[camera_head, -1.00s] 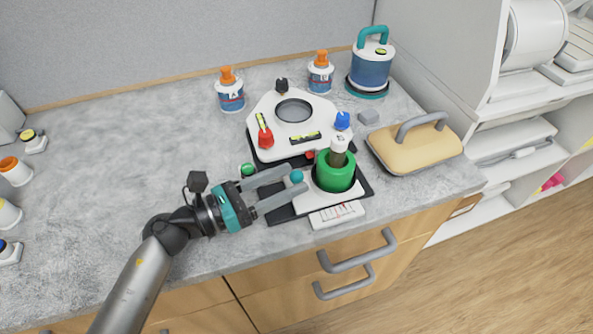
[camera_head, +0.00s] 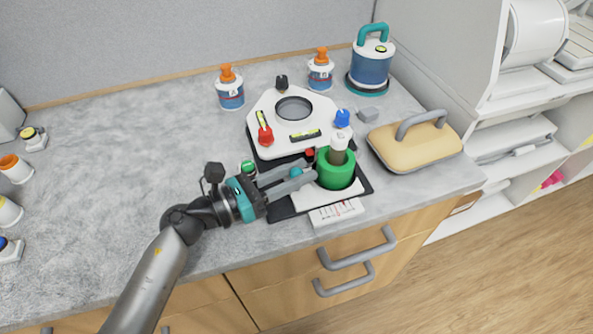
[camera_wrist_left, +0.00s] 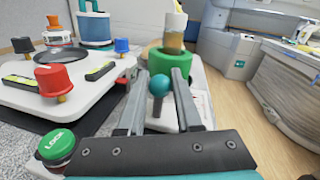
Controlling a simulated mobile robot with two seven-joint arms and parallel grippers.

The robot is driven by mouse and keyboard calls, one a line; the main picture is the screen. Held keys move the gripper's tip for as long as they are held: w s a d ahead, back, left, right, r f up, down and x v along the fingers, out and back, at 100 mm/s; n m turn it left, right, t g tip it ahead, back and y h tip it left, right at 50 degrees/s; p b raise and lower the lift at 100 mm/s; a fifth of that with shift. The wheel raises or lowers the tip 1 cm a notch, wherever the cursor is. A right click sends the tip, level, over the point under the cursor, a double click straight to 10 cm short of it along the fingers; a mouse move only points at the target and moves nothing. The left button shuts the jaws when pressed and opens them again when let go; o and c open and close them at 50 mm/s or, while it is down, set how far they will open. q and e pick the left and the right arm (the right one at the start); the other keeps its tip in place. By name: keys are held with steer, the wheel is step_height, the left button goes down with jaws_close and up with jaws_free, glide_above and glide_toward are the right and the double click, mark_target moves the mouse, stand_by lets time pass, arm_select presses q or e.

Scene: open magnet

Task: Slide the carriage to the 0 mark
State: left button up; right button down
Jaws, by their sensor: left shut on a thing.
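The carriage is a white plate (camera_head: 318,197) on a dark base, carrying a green ring (camera_head: 335,168) around a vial with a pale cap (camera_head: 340,141). A teal ball knob (camera_head: 296,172) sits at its left side; it also shows in the left wrist view (camera_wrist_left: 159,85). My left gripper (camera_head: 309,170) is shut on this knob, with a finger on each side and the tips reaching close to the green ring. A printed scale card (camera_head: 337,213) lies at the front; its marks are too small to read. My right gripper is out of view.
A white platform (camera_head: 273,137) with red, blue and black knobs stands behind. A green LOCK button (camera_wrist_left: 57,145) is beside the gripper. A tan block with a grey handle (camera_head: 415,147) is at the right. Orange-capped bottles (camera_head: 231,95) stand behind. The counter at left is largely clear.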

arm_select(q)
jaws_close()
stand_by(0.8)
steer(key=shift+s+a+f+b, duration=0.15)
steer(key=shift+a+b, duration=0.15)
steer(key=shift+a, duration=0.3)
steer(key=shift+s+a, duration=0.15)
steer(key=shift+a, duration=0.15)
steer(key=o, duration=0.8)
jaws_free()
steer(key=shift+d, duration=0.1)
